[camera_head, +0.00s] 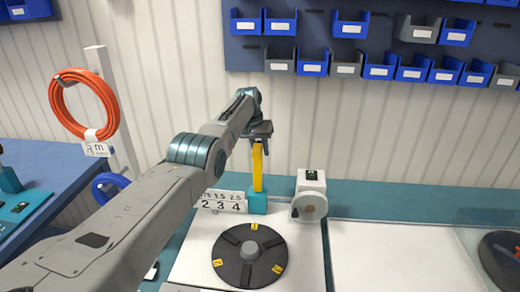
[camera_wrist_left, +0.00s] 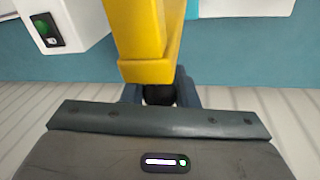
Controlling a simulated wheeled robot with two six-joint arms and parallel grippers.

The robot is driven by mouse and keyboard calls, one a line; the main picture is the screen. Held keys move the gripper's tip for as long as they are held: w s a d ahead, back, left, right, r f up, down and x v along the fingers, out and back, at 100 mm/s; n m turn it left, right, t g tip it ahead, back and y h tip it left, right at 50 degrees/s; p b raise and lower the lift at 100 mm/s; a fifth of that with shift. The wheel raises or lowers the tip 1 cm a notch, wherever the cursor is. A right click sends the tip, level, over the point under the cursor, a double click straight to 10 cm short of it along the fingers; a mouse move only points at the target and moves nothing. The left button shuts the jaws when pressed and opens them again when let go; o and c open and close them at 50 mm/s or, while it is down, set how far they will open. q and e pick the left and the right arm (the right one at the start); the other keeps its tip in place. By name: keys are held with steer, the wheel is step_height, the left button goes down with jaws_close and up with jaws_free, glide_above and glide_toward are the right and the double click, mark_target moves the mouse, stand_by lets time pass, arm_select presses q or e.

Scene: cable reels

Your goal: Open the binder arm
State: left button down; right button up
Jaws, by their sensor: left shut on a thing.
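The yellow binder arm (camera_head: 258,170) stands upright on a teal block (camera_head: 257,203) at the back of the white work surface. My left gripper (camera_head: 260,140) is above it, shut on its top end. In the left wrist view the yellow arm (camera_wrist_left: 142,35) comes down from the top edge to my left gripper (camera_wrist_left: 160,93), and its tip is between the dark fingers. The fingertips are partly hidden by the arm. My right gripper is not in view.
A black reel disc (camera_head: 250,255) with yellow tags lies in front of the teal block. A white box with a round grey part (camera_head: 310,205) stands to the right, and a number plate (camera_head: 222,202) to the left.

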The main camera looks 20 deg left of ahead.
arm_select(q)
steer(key=c, duration=1.2)
jaws_free()
steer(key=shift+f, duration=0.2)
steer(key=shift+c, duration=0.2)
steer(key=shift+o, duration=0.5)
steer(key=shift+r, duration=0.1)
steer(key=shift+a+r, duration=0.1)
steer(key=shift+r, duration=0.2)
steer(key=w+b+v, duration=0.1)
steer(key=b+v, duration=0.1)
steer(key=v, duration=0.7)
steer(key=shift+s+r, duration=0.45)
steer(key=shift+s, duration=0.05)
steer(key=shift+a, duration=0.1)
